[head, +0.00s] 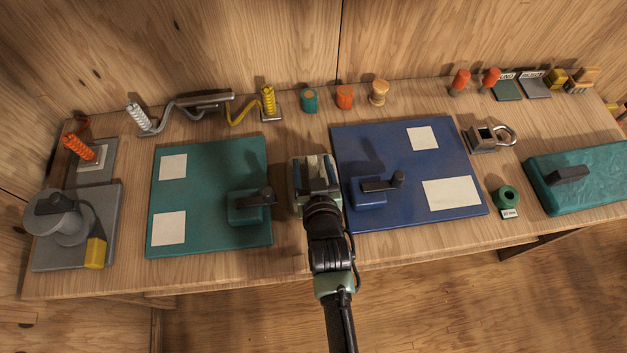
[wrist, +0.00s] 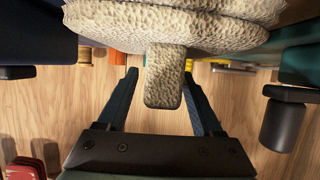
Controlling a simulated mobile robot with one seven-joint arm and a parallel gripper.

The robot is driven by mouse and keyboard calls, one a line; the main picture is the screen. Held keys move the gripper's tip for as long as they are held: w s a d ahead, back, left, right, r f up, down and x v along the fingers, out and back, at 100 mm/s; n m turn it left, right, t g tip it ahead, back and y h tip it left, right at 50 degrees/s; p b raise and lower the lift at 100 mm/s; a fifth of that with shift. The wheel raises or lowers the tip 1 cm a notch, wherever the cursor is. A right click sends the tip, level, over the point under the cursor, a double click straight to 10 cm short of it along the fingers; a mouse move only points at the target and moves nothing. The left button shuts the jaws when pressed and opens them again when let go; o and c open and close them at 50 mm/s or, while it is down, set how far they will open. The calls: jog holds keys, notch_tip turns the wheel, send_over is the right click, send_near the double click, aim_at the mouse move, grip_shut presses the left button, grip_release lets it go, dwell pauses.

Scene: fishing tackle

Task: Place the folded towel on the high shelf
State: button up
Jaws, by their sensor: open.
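A beige, rough-textured folded towel (wrist: 170,25) fills the top middle of the wrist view, with thick layered folds. A short tab of the same cloth (wrist: 163,80) sticks out from it toward me. My gripper (wrist: 161,85) is open, with one dark finger on each side of the tab. A gap shows left of the tab; the right finger is close to it, and I cannot tell if they touch. In the head view my gripper (head: 316,172) is over the table between the two boards, and I cannot make out the towel there. No high shelf is in view.
A green board (head: 205,215) and a blue board (head: 405,200), each bearing a handled block, flank my gripper on the wooden table (head: 300,245). A padlock (head: 490,138), a green spool (head: 507,197) and a teal handled case (head: 580,190) are at right. Small corks and coils line the back.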

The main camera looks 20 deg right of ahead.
jog(key=shift+w+d+f, duration=0.15)
jog(key=shift+w+f, duration=0.1)
jog(key=shift+w, duration=0.3)
grip_shut()
